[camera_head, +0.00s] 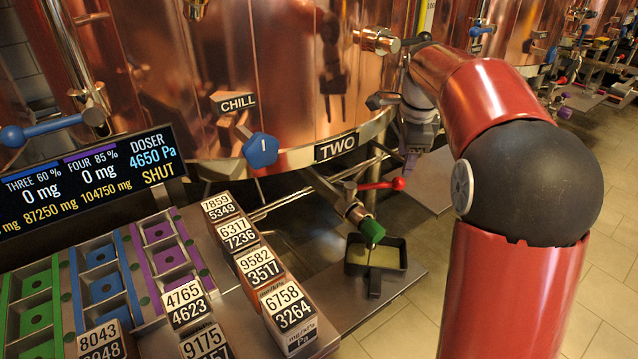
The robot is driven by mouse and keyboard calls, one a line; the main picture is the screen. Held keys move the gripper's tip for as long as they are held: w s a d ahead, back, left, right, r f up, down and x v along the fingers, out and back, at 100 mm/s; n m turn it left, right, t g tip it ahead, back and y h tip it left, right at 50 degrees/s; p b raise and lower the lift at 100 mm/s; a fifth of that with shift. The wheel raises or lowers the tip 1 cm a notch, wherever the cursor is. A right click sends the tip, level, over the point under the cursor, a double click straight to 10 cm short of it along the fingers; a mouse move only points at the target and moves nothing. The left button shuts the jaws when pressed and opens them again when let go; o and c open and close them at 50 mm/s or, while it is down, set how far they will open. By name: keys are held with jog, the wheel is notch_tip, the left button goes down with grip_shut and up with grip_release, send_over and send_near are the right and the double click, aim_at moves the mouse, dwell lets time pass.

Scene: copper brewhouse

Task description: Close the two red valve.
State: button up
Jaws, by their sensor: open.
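The red valve lever (380,186), with a round knob at its right end, sticks out sideways to the right from the outlet pipe under the TWO plate (336,147). The pipe ends in a green nozzle (371,231) above a small dark drip tray (402,263) with yellowish liquid. A thin line shows below the nozzle; I cannot tell for sure whether it is flowing liquid. My gripper (411,160) is open and points down just above and right of the red knob. The fingertips are small and partly lost against the background; contact with the knob is not clear.
The copper tank (290,90) stands close behind the valve. A blue knob (261,150) sits under the CHILL plate (235,102). Numbered blocks (287,307) and coloured slots (104,287) fill the bench at left. A display (90,180) reads DOSER SHUT. The tiled floor (610,260) at right is clear.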

aim_at(377, 186)
jog(key=shift+c, duration=0.9)
jog(key=shift+s+a+n, duration=0.25)
jog(key=shift+s+n, duration=0.15)
jog(key=shift+c, duration=1.2)
jog(key=s+a+n+t, duration=0.1)
jog(key=s+n, duration=0.1)
jog(key=n, duration=0.2)
jog(key=s+a+n+h+b, duration=0.1)
jog(key=s+a+n, duration=0.1)
jog(key=s+n, duration=0.1)
jog(key=s+a+n+t+h, duration=0.1)
jog(key=s+n, duration=0.2)
jog(key=n, duration=0.2)
jog(key=shift+s+a+r+t+b, duration=0.25)
jog(key=shift+a+t+b, duration=0.05)
jog(key=shift+a, duration=0.05)
grip_shut()
jog(key=w+d+f+b, duration=0.1)
jog(key=w+d+f, duration=0.2)
jog(key=w+f, duration=0.4)
jog(key=shift+w+d+f+n, duration=0.2)
jog(key=shift+f+n, duration=0.1)
jog(key=shift+f, duration=0.3)
